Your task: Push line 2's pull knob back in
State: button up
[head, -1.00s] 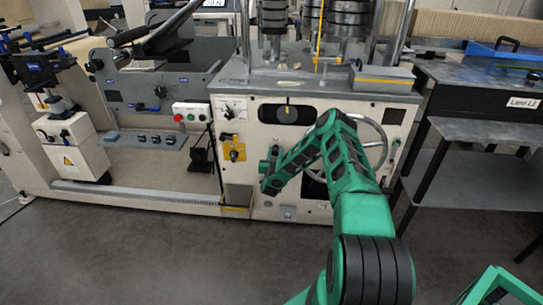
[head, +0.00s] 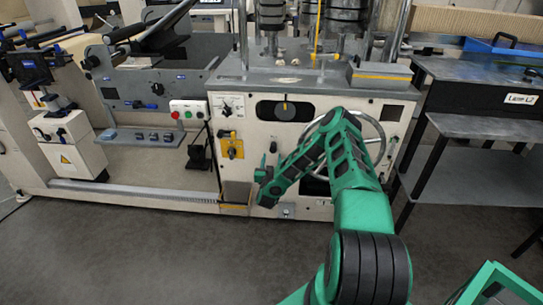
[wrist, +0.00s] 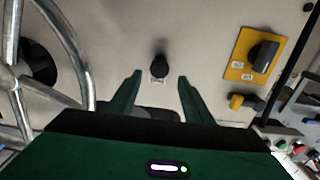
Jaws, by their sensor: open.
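A small black knob (wrist: 160,66) with a pale label sticks out of the cream machine panel in the wrist view. It also shows in the head view (head: 273,147), just above my gripper's end. My gripper (wrist: 160,84) is open and empty. Its green fingers point toward the panel, with the knob framed between and just beyond the tips. I cannot tell the gap to the knob or how far the knob stands out. In the head view my gripper (head: 265,188) is small and partly hidden by its own wrist.
A metal handwheel (head: 372,137) is beside my forearm, and at left in the wrist view. A yellow plate with a black rotary switch (wrist: 262,57) is on the knob's other side. A side table (head: 470,127) stands right. The floor in front is clear.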

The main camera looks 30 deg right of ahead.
jog(key=shift+v, duration=1.25)
jog(key=w+a+r+n+g+y, duration=0.1)
jog(key=w+a+r+n+y, duration=0.25)
jog(key=r+n+y, duration=0.45)
jog(key=s+r+m+g, duration=0.2)
jog(key=s+r+g, duration=0.4)
jog(key=s+r, duration=0.7)
jog(key=s+a+r+m+g+y, duration=0.1)
jog(key=s+a+r+g, duration=0.1)
jog(key=s, duration=1.1)
jog(key=s+a+r+m+g+y, duration=0.1)
jog(key=s+a+r, duration=0.4)
jog(key=s, duration=0.9)
jog(key=s+a+r+m+g+y, duration=0.1)
jog(key=s+a+r+g, duration=0.3)
jog(key=s, duration=0.9)
notch_tip(320, 180, up, 2)
jog(key=shift+s+r+m+y, duration=0.1)
jog(key=shift+s+m+y, duration=0.2)
jog(key=shift+m, duration=0.5)
